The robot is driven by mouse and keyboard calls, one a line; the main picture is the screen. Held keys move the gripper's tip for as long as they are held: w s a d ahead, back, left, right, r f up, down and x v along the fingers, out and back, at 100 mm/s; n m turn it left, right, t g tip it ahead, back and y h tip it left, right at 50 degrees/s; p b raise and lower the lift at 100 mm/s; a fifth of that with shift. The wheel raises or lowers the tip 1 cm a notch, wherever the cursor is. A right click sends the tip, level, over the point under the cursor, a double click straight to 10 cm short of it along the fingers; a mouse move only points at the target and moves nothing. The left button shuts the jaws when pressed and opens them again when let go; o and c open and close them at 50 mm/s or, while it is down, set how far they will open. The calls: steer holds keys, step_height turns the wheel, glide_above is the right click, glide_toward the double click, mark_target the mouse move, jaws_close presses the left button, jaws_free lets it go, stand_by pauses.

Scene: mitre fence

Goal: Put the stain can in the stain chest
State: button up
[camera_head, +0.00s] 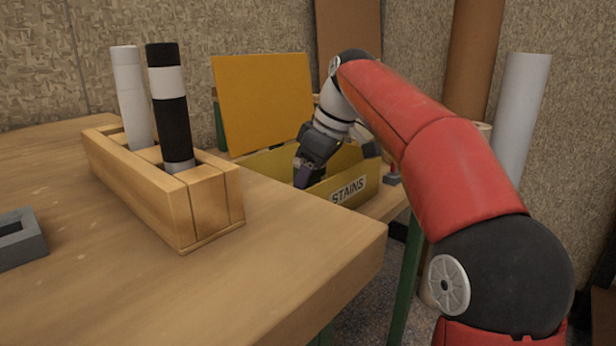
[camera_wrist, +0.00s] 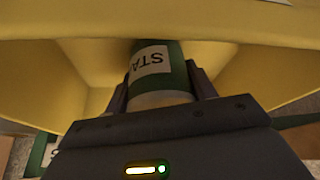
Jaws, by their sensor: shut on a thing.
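The stain chest (camera_head: 352,189) is a yellow box labelled STAINS, standing behind the near bench with its lid (camera_head: 262,100) raised. My gripper (camera_head: 303,178) reaches down into the chest's opening, its fingertips partly hidden by the front wall. In the wrist view, my gripper (camera_wrist: 160,95) is shut on the stain can (camera_wrist: 150,60), a green cylinder with a white label reading "STA" and a pale end. The yellow walls of the chest (camera_wrist: 230,75) surround the can there. I cannot tell whether the can touches the chest floor. The can is hidden in the head view.
A wooden rack (camera_head: 180,205) holding a white tube (camera_head: 132,95) and a black tube (camera_head: 170,105) stands on the near bench (camera_head: 290,235). A grey block (camera_head: 20,240) lies at the left. Tall rolls (camera_head: 520,110) stand at the right. The bench's middle is clear.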

steer(key=shift+f+b, duration=0.35)
steer(key=shift+f, duration=0.05)
steer(key=o, duration=1.2)
steer(key=shift+r+p, duration=1.6)
steer(key=shift+p, duration=0.25)
step_height(320, 180, up, 5)
steer(key=p, duration=0.5)
steer(key=shift+f, duration=0.25)
